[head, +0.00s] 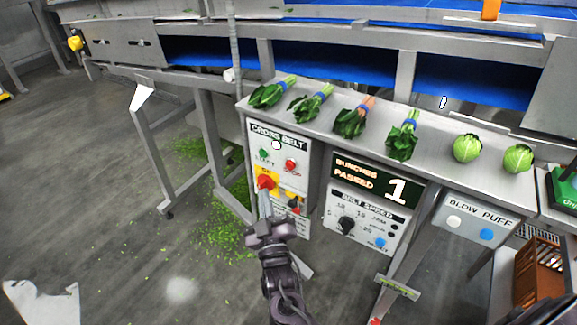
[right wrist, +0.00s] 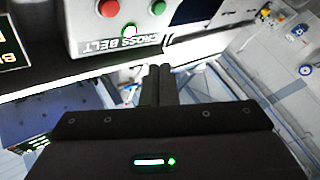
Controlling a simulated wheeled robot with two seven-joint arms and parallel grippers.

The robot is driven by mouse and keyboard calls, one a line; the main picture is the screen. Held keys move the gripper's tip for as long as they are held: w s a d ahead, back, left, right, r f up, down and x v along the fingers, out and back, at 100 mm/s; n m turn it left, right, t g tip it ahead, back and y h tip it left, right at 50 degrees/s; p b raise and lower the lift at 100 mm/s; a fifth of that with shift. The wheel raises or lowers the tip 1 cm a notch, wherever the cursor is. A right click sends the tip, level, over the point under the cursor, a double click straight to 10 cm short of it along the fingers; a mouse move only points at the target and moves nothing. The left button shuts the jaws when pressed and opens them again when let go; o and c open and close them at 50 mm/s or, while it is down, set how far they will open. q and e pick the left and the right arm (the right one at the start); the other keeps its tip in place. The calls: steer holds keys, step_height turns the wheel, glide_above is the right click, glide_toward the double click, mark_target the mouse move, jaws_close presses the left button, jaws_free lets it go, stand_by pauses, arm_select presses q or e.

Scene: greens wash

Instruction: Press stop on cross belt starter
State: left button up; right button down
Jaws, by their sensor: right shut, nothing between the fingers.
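The cross belt starter (head: 305,178) is a pale grey box under the front of the steel bench, labelled CROSS BELT. Its red stop button (head: 291,165) sits right of the green start button (head: 265,153), with a white lamp above. A red rotary switch on a yellow plate is below. In the right wrist view the box appears upside down, with the red stop button (right wrist: 108,8) and green start button (right wrist: 158,7) at the top edge. My right gripper (head: 264,198) is shut and empty, its fingertips overlapping the area just below the rotary switch. My left gripper is out of view.
Several green bunches and two round cabbages (head: 467,148) lie on the bench (head: 440,140). Right of the starter are a counter display (head: 375,180), a belt speed panel (head: 362,220) and a blow puff box (head: 475,225). Steel legs stand left, with green scraps on the floor.

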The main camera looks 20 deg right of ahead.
mark_target(290, 165)
steer(key=w+d+b, duration=0.2)
steer(key=w+d, duration=0.3)
steer(key=d, duration=0.2)
steer(key=shift+w, duration=0.25)
stand_by(2.0)
steer(key=shift+w+d, duration=0.25)
steer(key=shift+d, duration=0.1)
steer(key=shift+w+d, duration=0.25)
steer(key=shift+d, duration=0.1)
stand_by(0.9)
steer(key=shift+a, duration=0.1)
steer(key=shift+s+a, duration=0.55)
steer(key=shift+a, duration=0.05)
